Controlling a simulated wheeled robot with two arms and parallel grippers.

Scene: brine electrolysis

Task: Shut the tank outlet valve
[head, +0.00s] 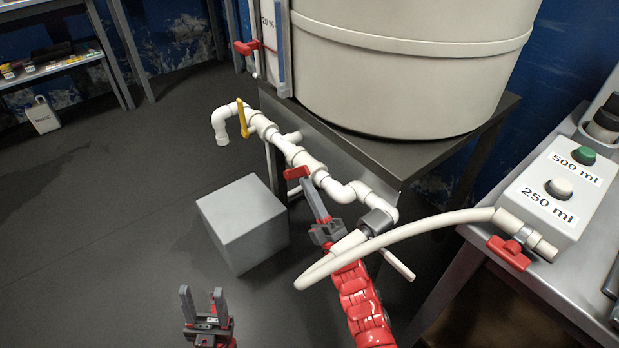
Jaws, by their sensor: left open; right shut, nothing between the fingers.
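White piping runs along the front of the large white tank (400,70). It carries a valve with a yellow handle (242,118) near its left end, the handle standing roughly upright in the picture. Further right along the pipe is a valve with a red handle (297,173). My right gripper (306,184) is shut and empty, its fingertips right at the red handle; I cannot tell whether they touch it. My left gripper (202,291) is open and empty at the bottom left, well below the pipes and apart from them. Which valve is the tank outlet is not labelled.
A white hose (420,226) loops in front of my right arm to a side bench (480,249) with a 500 ml/250 ml button box (548,203) and another red-handled valve (509,253). A grey block (243,222) stands below the pipes.

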